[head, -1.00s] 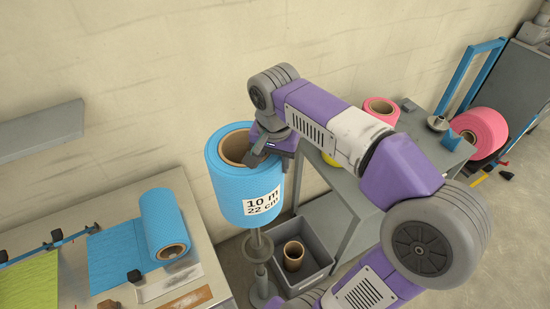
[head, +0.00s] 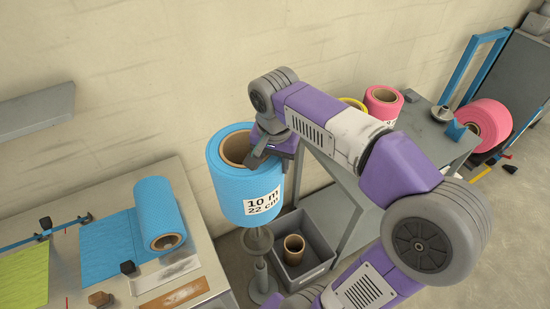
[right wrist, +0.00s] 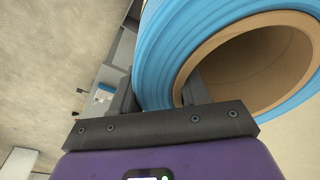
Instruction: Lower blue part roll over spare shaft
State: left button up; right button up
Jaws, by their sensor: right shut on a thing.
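The blue part roll (head: 236,190), labelled "10 m 22 cm", hangs upright with its brown cardboard core (head: 234,147) open at the top. My right gripper (head: 262,158) is shut on the roll's wall at the upper rim, on the core's right side. In the right wrist view the blue roll (right wrist: 165,55) and its core (right wrist: 265,65) fill the upper right. The spare shaft's stand (head: 258,262), grey with a round disc, is directly below the roll. The roll's underside is close above the disc; the shaft's top is hidden. My left gripper is out of view.
A table (head: 215,285) on the left carries another blue roll (head: 160,212) with its cloth pulled out. A grey bin (head: 318,262) holding a cardboard core (head: 294,250) stands right of the stand. A grey cart (head: 425,125) with a pink roll (head: 383,103) is behind my right arm.

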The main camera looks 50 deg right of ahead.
jog(key=shift+f+b, duration=1.9)
jog(key=shift+f, duration=0.8)
jog(key=shift+f+b, duration=4.65)
jog(key=shift+f, duration=1.25)
